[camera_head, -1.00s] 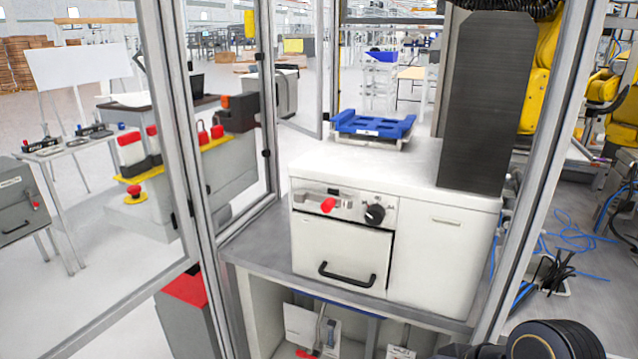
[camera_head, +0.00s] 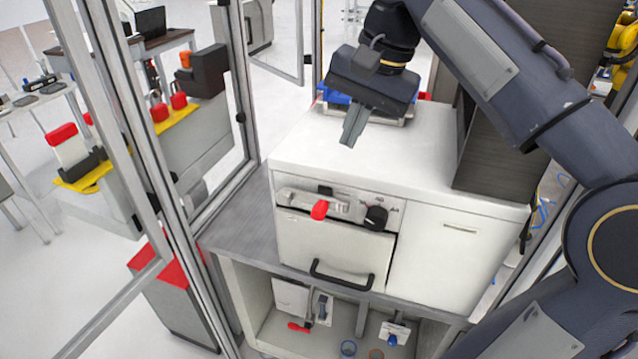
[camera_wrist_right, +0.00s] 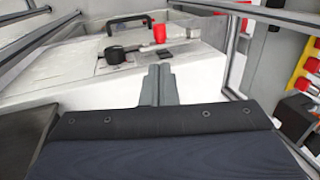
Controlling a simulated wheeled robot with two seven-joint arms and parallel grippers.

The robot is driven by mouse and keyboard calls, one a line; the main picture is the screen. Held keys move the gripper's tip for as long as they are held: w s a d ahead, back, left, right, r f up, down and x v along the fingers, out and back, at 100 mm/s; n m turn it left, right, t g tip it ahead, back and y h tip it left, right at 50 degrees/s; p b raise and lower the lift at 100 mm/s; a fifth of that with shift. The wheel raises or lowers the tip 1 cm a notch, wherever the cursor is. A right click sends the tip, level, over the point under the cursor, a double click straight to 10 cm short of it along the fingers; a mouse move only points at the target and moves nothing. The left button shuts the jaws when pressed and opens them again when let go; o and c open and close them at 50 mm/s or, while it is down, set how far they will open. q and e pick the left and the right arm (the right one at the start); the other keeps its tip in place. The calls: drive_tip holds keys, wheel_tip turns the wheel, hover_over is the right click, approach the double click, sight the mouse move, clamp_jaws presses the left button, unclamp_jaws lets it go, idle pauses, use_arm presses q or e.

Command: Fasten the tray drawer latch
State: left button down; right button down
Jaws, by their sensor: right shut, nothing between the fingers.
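The tray drawer (camera_head: 333,247) is the white front with a black bar handle (camera_head: 342,275) on the white cabinet. Above it is a metal latch (camera_head: 309,199) with a red tip (camera_head: 320,209), beside a black knob (camera_head: 376,215). In the right wrist view the red tip (camera_wrist_right: 160,34) and the black knob (camera_wrist_right: 116,55) lie beyond the fingertips. My right gripper (camera_head: 351,127) is shut and empty above the cabinet top, behind and above the latch and apart from it; it also shows in the right wrist view (camera_wrist_right: 159,80). My left gripper is out of view.
A blue tray (camera_head: 334,96) sits at the back of the cabinet top, partly hidden by my right gripper. A dark upright panel (camera_head: 500,150) stands at the right of the top. Metal frame posts (camera_head: 155,150) rise at the left. The front of the cabinet top is clear.

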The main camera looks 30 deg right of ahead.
hover_over(331, 209)
drive_tip(key=s+a, duration=0.1)
drive_tip(key=a, duration=0.1)
wheel_tip(331, 209, down, 14)
drive_tip(key=shift+d+r+b, duration=0.15)
drive_tip(key=shift+r+b, duration=0.1)
drive_tip(key=shift+b, duration=0.15)
drive_tip(key=f+b, duration=0.1)
drive_tip(key=b, duration=0.1)
drive_tip(key=f+t+y+b, duration=0.1)
drive_tip(key=b, duration=0.1)
drive_tip(key=f+t+y+b, duration=0.1)
drive_tip(key=b, duration=0.1)
drive_tip(key=shift+s+d+f, duration=0.1)
drive_tip(key=shift+s+d, duration=0.2)
drive_tip(key=shift+s, duration=0.1)
drive_tip(key=shift+f+b, duration=0.4)
drive_tip(key=shift+f, duration=0.45)
